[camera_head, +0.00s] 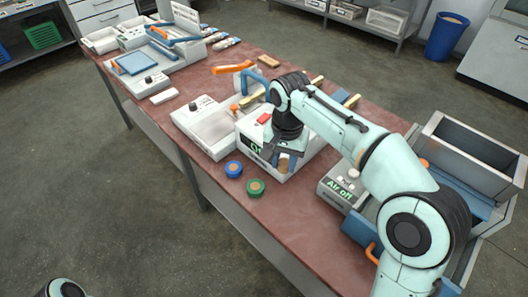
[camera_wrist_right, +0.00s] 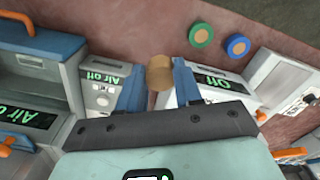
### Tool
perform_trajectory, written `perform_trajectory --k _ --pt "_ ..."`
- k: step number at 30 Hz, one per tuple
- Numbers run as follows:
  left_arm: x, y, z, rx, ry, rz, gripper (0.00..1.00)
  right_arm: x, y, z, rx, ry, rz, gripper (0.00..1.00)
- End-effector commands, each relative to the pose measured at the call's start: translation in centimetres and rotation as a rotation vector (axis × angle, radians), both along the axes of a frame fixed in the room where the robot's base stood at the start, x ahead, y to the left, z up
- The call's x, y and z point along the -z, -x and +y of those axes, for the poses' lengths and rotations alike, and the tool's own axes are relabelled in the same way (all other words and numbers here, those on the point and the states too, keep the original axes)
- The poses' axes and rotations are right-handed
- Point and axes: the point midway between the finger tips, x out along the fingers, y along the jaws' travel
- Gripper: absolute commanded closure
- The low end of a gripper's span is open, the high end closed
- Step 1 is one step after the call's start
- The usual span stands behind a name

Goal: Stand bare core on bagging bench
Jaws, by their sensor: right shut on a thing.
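My right gripper (camera_head: 284,158) is shut on a brown, round-ended core (camera_wrist_right: 160,72). In the right wrist view the core sits between the two blue fingers, its flat end facing the camera. In the head view the core (camera_head: 283,162) hangs upright at the near edge of the white machine (camera_head: 288,175), whose display is partly hidden by the gripper. I cannot tell whether the core touches anything below. A station with a blue pad (camera_head: 134,63) and a sign stands at the far left of the red-brown table; I cannot tell whether it is the bagging bench. My left gripper is out of view.
A blue-rimmed disc (camera_head: 233,168) and a green-rimmed disc (camera_head: 255,187) lie on the red-brown table (camera_head: 214,176) left of the machine. A white unit (camera_head: 205,128) stands beyond them. A grey box marked "Air off" (camera_head: 343,186) and metal bins (camera_head: 468,148) are on the right.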

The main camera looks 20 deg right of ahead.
Motion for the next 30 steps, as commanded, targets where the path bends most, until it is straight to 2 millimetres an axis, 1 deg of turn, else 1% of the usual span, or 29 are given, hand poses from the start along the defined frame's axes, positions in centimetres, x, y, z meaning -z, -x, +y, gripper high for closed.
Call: perform_trajectory --k 2,5,9,15,19,25,30 --pt "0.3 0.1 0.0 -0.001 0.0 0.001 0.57 1.1 0.0 0.0 -0.001 0.001 0.003 0.95" --pt "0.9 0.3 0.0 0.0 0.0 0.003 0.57 3.5 0.1 0.0 -0.002 0.002 0.007 0.95" --pt "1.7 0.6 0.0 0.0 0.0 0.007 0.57 7.4 0.1 -0.1 -0.002 0.002 0.007 0.95" --pt "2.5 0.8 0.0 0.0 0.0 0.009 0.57 12.5 0.1 -0.1 -0.002 0.002 0.006 0.95" --pt "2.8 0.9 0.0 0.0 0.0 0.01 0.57 14.7 0.0 0.0 -0.003 0.002 0.003 0.95" --pt "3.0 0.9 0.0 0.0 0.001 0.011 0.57 16.4 0.0 0.0 -0.003 0.002 0.003 0.95" --pt "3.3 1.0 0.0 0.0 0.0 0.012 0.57 19.0 0.0 0.0 -0.004 0.002 0.004 0.95"
